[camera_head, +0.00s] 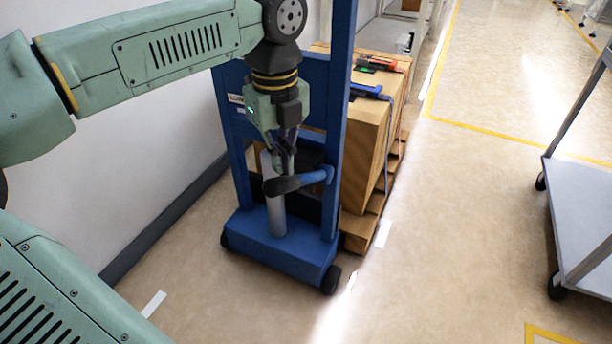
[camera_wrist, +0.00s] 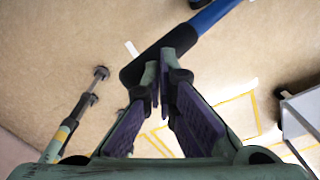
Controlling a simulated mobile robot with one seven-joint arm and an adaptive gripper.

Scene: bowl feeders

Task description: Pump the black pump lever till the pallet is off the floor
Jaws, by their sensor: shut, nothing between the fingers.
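The pump lever has a black grip (camera_head: 281,186) on a blue arm (camera_head: 314,177), low on the front of a blue stacker (camera_head: 282,252). My gripper (camera_head: 285,168) points down just above the black grip, its fingers shut and empty. In the wrist view, the fingertips (camera_wrist: 164,80) overlap the black grip (camera_wrist: 140,70), and the blue arm (camera_wrist: 214,15) runs to the upper right. I cannot tell whether they touch. The wooden pallet (camera_head: 358,235) is behind the stacker under a large carton (camera_head: 366,128). Its underside sits very near the floor; any gap is unclear.
A grey cylinder (camera_head: 277,213) stands on the stacker's base. Tools with red and blue parts (camera_head: 380,64) lie on the carton. A white wall (camera_head: 120,165) is at the left. A grey cart (camera_head: 585,220) stands at the right, with open floor (camera_head: 450,220) between.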

